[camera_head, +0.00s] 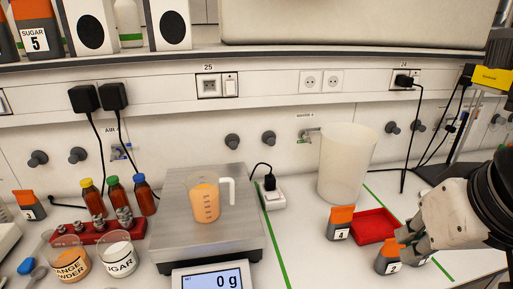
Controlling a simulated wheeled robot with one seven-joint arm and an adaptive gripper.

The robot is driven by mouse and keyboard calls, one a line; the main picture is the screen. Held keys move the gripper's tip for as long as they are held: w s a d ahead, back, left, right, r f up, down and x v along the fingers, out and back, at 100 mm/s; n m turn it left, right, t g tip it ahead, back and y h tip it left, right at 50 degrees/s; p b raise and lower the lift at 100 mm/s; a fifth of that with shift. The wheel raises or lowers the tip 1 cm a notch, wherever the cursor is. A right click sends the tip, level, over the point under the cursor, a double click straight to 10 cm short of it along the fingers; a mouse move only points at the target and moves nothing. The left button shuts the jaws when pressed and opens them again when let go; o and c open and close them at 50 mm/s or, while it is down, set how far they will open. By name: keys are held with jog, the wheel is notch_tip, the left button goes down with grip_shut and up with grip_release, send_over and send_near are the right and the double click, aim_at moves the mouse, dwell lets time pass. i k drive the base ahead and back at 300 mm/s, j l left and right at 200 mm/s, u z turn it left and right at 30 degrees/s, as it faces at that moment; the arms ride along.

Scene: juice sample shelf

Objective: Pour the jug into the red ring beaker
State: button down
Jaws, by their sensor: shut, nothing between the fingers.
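A clear jug (205,202) with a white handle on its right and graduation marks stands upright on the scale's steel plate (180,240). It holds orange liquid. A large translucent beaker (346,165) stands upright on the bench, right of the scale. I cannot make out a red ring on it, and no other vessel with one shows. My gripper (413,243) is at the lower right, shut and empty, beside and partly over the small orange-capped containers. It is well apart from the jug and to the right of the large beaker. Its fingertips are hard to see.
The scale display (213,279) reads 0 g. A red tray (375,227) and an orange-capped container marked 4 (340,223) stand before the beaker. Container 2 (389,259) is by my gripper. Left are a bottle rack (98,229), orange powder cup (70,262) and sugar cup (118,254).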

aim_at(203, 190)
jog(key=k+u, duration=0.15)
jog(key=u, duration=0.35)
jog(key=k+u, duration=0.1)
jog(key=u, duration=0.35)
jog(key=k+j+u, duration=0.1)
jog(key=u, duration=0.4)
